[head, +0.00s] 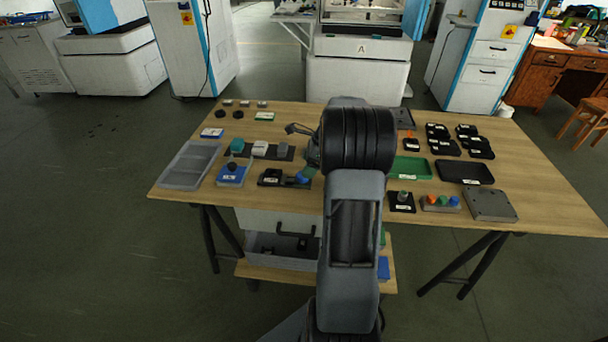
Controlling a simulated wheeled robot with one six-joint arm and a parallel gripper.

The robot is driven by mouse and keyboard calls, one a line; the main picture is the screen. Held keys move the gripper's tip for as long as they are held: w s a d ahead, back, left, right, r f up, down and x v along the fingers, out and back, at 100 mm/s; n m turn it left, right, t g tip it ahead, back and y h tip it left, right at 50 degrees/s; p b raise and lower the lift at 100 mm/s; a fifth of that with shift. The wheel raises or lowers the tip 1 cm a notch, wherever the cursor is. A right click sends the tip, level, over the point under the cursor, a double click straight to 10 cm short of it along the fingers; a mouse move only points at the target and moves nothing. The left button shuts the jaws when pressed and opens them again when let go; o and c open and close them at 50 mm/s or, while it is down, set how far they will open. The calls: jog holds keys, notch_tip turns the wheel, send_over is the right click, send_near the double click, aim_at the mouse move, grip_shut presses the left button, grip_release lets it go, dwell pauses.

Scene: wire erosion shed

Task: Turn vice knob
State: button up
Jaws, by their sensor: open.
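A small dark vice-like fixture (270,178) sits near the front edge of the wooden table, left of my arm. A blue rounded part (301,178), which looks like its knob, is at its right side. My gripper (299,138) shows only in part at the left of my dark wrist, above and behind the blue part. It is open, and nothing shows between its fingers. My arm hides part of the gripper and the table behind it. I cannot tell whether the gripper touches anything.
A blue block with a dark knob (232,168) and a grey tray (190,165) lie to the left. A green tray (410,167), a black tray (464,172) and a grey plate (490,204) lie to the right. An open drawer (282,250) is below the tabletop.

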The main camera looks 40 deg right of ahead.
jog(key=shift+x, duration=2.05)
jog(key=shift+c, duration=0.2)
jog(key=c, duration=0.9)
